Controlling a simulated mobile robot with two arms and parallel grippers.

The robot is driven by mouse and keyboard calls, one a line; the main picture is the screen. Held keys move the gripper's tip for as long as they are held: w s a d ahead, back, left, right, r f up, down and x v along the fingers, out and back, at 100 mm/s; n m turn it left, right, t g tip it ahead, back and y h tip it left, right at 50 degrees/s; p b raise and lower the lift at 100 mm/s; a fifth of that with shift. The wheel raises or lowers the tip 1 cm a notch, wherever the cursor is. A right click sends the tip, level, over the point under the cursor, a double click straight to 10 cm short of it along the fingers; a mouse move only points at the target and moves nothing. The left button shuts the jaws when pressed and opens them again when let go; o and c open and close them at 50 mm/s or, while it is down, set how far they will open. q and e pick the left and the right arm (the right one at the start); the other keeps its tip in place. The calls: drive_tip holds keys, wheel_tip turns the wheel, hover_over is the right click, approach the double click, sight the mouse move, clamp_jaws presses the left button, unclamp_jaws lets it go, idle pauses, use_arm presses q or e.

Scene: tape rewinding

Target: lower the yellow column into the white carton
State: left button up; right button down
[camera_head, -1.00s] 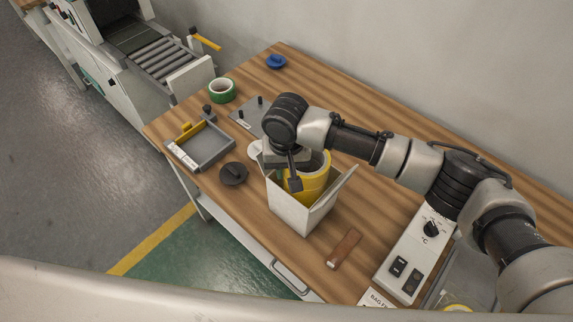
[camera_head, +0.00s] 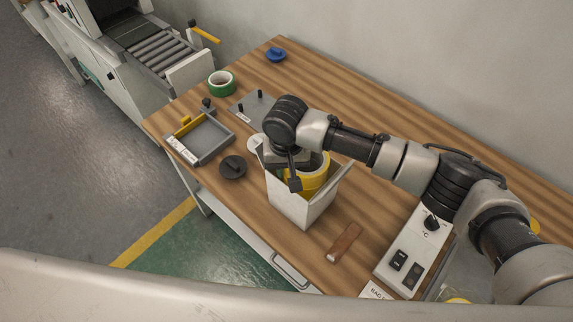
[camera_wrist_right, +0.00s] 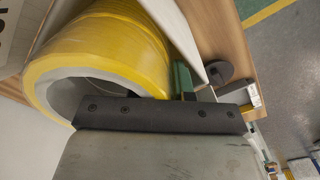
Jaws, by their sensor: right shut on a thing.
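The yellow column (camera_head: 316,179), a hollow cylinder like stacked yellow tape rolls with a pale core, stands roughly upright partly inside the white carton (camera_head: 297,208). Its upper part shows above the carton's front rim; its lower end is hidden by the walls. The carton is open, with flaps spread outward. My right gripper (camera_head: 303,175) is shut on the column's wall from above, over the carton's left side. The right wrist view shows the yellow column (camera_wrist_right: 110,48) against the dark gripper bar (camera_wrist_right: 165,113). My left gripper is not in view.
A grey tray (camera_head: 203,140), a green roll (camera_head: 221,82) and a pegged plate (camera_head: 251,108) sit farther left. A switch panel (camera_head: 410,258) stands right.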

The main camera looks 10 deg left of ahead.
drive_tip(key=shift+f, duration=0.4)
idle(0.4)
drive_tip(key=c, duration=0.7)
unclamp_jaws()
drive_tip(key=shift+s, duration=0.1)
drive_tip(key=shift+c, duration=0.2)
drive_tip(key=shift+r+p, duration=0.1)
drive_tip(key=shift+p, duration=0.25)
wheel_tip(320, 180, up, 7)
drive_tip(key=p, duration=0.8)
